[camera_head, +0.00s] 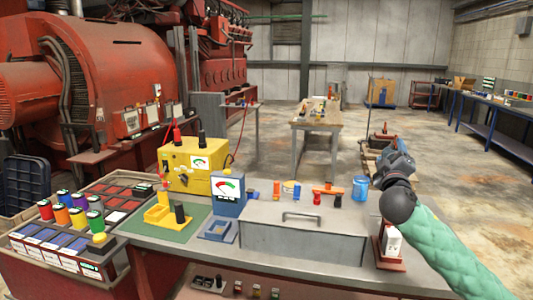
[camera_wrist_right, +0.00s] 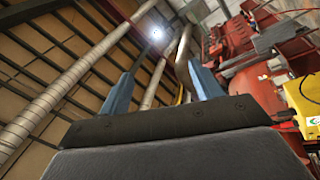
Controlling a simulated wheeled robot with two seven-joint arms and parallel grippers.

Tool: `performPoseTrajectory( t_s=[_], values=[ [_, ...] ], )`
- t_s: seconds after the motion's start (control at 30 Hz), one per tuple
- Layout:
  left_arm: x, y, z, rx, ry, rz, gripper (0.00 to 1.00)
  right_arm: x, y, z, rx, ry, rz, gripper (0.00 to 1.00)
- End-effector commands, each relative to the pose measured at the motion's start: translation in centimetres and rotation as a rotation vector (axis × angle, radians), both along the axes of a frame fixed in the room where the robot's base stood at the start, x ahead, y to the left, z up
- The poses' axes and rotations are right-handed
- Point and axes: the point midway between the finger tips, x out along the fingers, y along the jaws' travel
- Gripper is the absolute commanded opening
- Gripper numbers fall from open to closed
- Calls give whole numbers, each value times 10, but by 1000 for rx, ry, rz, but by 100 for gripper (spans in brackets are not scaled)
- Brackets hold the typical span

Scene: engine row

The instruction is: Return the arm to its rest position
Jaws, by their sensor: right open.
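My right arm (camera_head: 452,248), in a green quilted sleeve, comes in from the lower right of the head view. Its right gripper (camera_head: 396,162) is raised above the right end of the workbench and clear of the objects on it. In the right wrist view the two blue fingers of the right gripper (camera_wrist_right: 163,88) stand wide apart with nothing between them. That view looks up at the roof beams, pipes and a bright lamp. My left arm and gripper are not in the head view.
The workbench (camera_head: 190,252) carries a yellow meter box (camera_head: 197,170), a blue meter (camera_head: 229,194), a grey lidded case (camera_head: 300,238) and a blue cup (camera_head: 360,188). A parts rack (camera_head: 82,272) stands left. Open floor lies beyond, around a wooden table (camera_head: 317,124).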

Motion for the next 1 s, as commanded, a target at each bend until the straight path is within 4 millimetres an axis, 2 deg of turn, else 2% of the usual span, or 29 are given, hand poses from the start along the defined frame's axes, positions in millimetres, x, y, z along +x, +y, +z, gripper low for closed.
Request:
performPoseTrajectory(
  t_s=[0.03,0.2,0.4,0.5,0.7,1.0],
  values=[
    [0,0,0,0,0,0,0,-4,3,-34,75,81,-20,64],
    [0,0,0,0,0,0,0,-27,16,-136,277,348,-73,64],
    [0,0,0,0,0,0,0,-71,44,-242,459,622,-92,64],
    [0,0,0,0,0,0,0,-97,61,-288,536,736,-88,64],
    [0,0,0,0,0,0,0,-150,95,-363,669,916,-62,64],
    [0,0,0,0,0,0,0,-233,136,-453,839,1096,-45,64]
  ],
)
